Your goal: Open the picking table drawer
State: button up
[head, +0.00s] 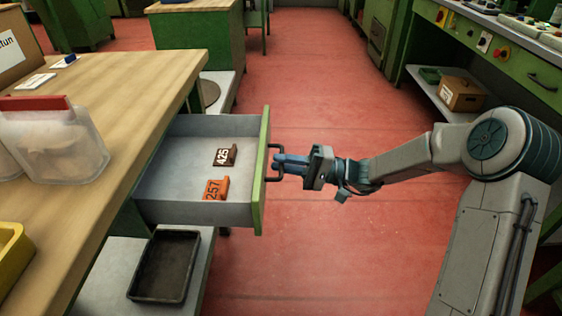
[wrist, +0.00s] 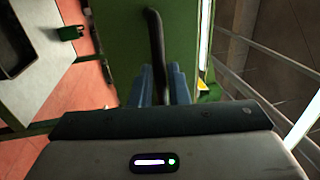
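The picking table (head: 115,72) has a wooden top and stands at the left in the head view. Its grey drawer (head: 178,130) is pulled well out, so its inside shows. The green drawer front (head: 263,128) faces right and carries a dark bar handle (head: 267,179). My gripper (head: 278,162) reaches in from the right, its blue fingers at the handle. In the wrist view the handle (wrist: 155,35) runs down between the two fingers of my gripper (wrist: 161,80), which are close around it. The lower end of the handle is hidden there.
A dark number tag 425 (head: 225,155) and an orange tag 257 (head: 215,189) lie in the drawer. A black tray (head: 165,266) sits on the shelf below. A green bench (head: 493,52) stands at the right. Red floor (head: 310,90) is clear between.

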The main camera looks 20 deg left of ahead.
jog(key=p+v, duration=0.2)
jog(key=v, duration=1.1)
jog(key=shift+r+p, duration=0.15)
jog(key=shift+p, duration=0.15)
jog(key=s+d+r+h+p, duration=0.3)
jog(key=s+r+h+p, duration=0.8)
jog(key=s+r+p, duration=0.15)
jog(key=s+d+r+m+t+h+p, duration=0.1)
jog(key=s+d+r+t+h+p, duration=0.2)
jog(key=d+r+p, duration=0.4)
jog(key=s+d+r+m+t+h+p, duration=0.2)
jog(key=s+d+r+t+h+p, duration=0.2)
jog(key=r+p, duration=0.5)
notch_tip(320, 180, up, 5)
jog(key=s+d+h, duration=0.1)
jog(key=d, duration=0.1)
jog(key=shift+s+d+t+h, duration=0.25)
jog(key=shift+d+t+h, duration=0.05)
jog(key=shift+d, duration=0.1)
jog(key=shift+d, duration=0.1)
